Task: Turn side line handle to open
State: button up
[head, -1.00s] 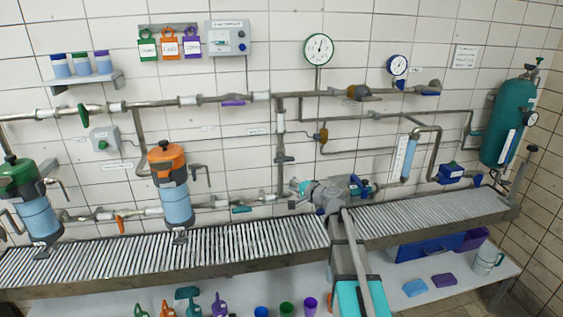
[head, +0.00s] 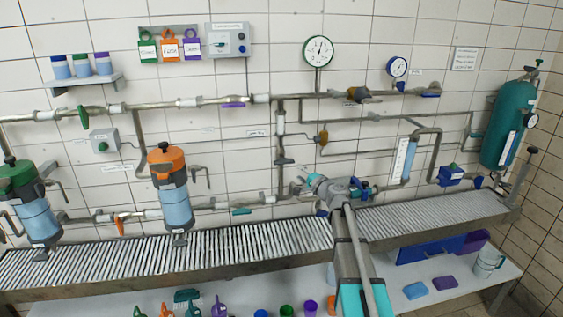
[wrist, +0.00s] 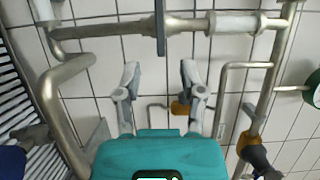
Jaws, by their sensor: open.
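A grey lever handle (head: 285,161) sits on the vertical pipe in the middle of the wall, below a white coupling. It points sideways across the pipe. In the wrist view the same handle (wrist: 160,28) crosses the pipe at the top, its near end between and just beyond my fingertips. My gripper (wrist: 159,72) is open and empty, fingers apart, not touching the handle. In the head view my gripper (head: 302,189) is below and right of the handle, partly hidden by my wrist. No label on the handle is readable.
A lower pipe with a teal handle (head: 241,211) runs near my gripper. A brass valve (head: 323,137) and a flow tube (head: 404,160) are to the right. A slatted ledge (head: 120,262) runs below. An orange-topped canister (head: 170,190) stands left.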

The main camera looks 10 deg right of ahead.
aim_at(280, 159)
jog(key=x, duration=1.2)
jog(key=shift+w+a, duration=0.1)
jog(key=shift+w, duration=0.2)
grip_shut()
